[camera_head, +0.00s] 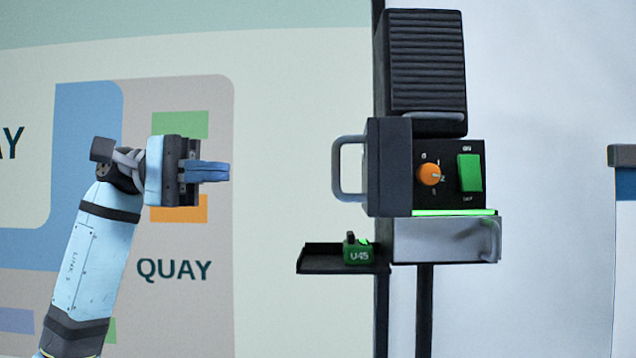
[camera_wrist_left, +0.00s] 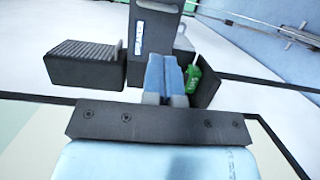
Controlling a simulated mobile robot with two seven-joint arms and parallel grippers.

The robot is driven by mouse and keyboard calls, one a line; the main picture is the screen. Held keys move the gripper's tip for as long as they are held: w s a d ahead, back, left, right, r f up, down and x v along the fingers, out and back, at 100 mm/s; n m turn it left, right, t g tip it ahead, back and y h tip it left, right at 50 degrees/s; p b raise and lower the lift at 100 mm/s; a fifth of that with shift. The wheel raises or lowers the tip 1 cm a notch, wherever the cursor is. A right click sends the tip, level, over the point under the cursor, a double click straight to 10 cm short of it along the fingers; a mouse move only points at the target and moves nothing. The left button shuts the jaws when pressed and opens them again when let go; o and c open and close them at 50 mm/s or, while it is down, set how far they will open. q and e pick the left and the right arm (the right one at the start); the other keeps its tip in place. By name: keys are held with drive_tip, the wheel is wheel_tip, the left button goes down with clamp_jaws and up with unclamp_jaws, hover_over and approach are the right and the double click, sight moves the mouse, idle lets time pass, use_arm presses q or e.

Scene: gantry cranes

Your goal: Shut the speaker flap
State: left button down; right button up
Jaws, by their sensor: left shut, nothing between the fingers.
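A dark control box (camera_head: 480,160) with an orange knob (camera_head: 429,174) and a green switch (camera_head: 469,173) sits on a black post below a ribbed black block, likely the speaker (camera_head: 425,60). A thick dark grey panel with a pale loop handle (camera_head: 341,168), which looks like the flap (camera_head: 389,167), stands out at the box's left side, leaving the knob and switch uncovered. My left gripper (camera_head: 226,172) is shut and empty, left of the handle and apart from it. Its blue fingers also show in the left wrist view (camera_wrist_left: 164,65). My right gripper is not in view.
Below the box is a silver unit (camera_head: 420,239). A small dark tray (camera_head: 317,259) juts left with a green U45 item (camera_head: 358,254) on it. Between my gripper and the handle there is free room in front of the painted wall.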

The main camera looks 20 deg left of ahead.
use_arm(q)
drive_tip(key=p, duration=0.3)
approach(366, 171)
drive_tip(key=d, duration=0.2)
drive_tip(key=shift+s+d+p, duration=0.2)
drive_tip(key=shift+s+d, duration=0.05)
drive_tip(key=shift+d, duration=0.2)
drive_tip(key=shift+s+d+p, duration=0.15)
drive_tip(key=shift+s+d, duration=0.1)
drive_tip(key=shift+d, duration=0.2)
drive_tip(key=shift+f, duration=0.1)
